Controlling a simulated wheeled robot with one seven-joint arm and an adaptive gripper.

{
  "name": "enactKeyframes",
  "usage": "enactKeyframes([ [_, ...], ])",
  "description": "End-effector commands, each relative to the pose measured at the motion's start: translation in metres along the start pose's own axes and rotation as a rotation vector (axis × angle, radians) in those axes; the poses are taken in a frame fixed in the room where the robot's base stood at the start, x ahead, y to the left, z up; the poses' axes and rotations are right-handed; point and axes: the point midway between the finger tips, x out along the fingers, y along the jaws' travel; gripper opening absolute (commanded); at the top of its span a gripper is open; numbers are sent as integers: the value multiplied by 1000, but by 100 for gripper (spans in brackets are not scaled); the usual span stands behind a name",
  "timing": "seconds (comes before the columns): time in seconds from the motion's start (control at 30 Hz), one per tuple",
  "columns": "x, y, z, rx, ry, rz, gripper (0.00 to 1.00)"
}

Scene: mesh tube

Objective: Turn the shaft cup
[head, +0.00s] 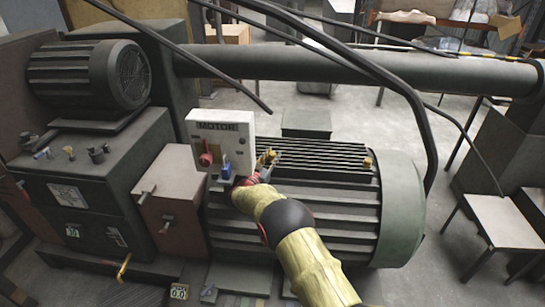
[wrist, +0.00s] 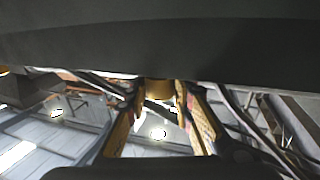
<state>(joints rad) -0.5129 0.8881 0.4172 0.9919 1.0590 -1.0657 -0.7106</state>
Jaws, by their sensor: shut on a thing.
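My gripper (head: 266,168) is at the top left of the large ribbed motor (head: 300,215), just right of the white MOTOR box. In the wrist view, the two yellow fingers of my gripper (wrist: 161,98) stand on either side of a short yellow-brass cylinder, the shaft cup (wrist: 158,88), and are shut on it. The dark motor body fills the top of that view, above the cup. In the head view my gripper and wrist mostly hide the held cup. A similar small brass cup (head: 368,162) sits on the motor's right end, clear of my gripper.
The MOTOR box (head: 220,143), with red and blue fittings, stands close left of my gripper. A smaller motor (head: 90,75) sits at the left. A table (head: 505,222) stands at the right on open floor.

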Motion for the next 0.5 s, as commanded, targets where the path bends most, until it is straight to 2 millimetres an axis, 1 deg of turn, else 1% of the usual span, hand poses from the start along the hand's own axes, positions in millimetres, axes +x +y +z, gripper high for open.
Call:
enactKeyframes([
  [0.07, 0, -1, -2, 1, 2, -1, 0],
  [0.1, 0, -1, -2, 1, 2, -2, 24],
  [0.43, 0, 0, -1, 1, 1, -1, 43],
  [0.5, 0, 0, -1, 1, 1, -1, 43],
])
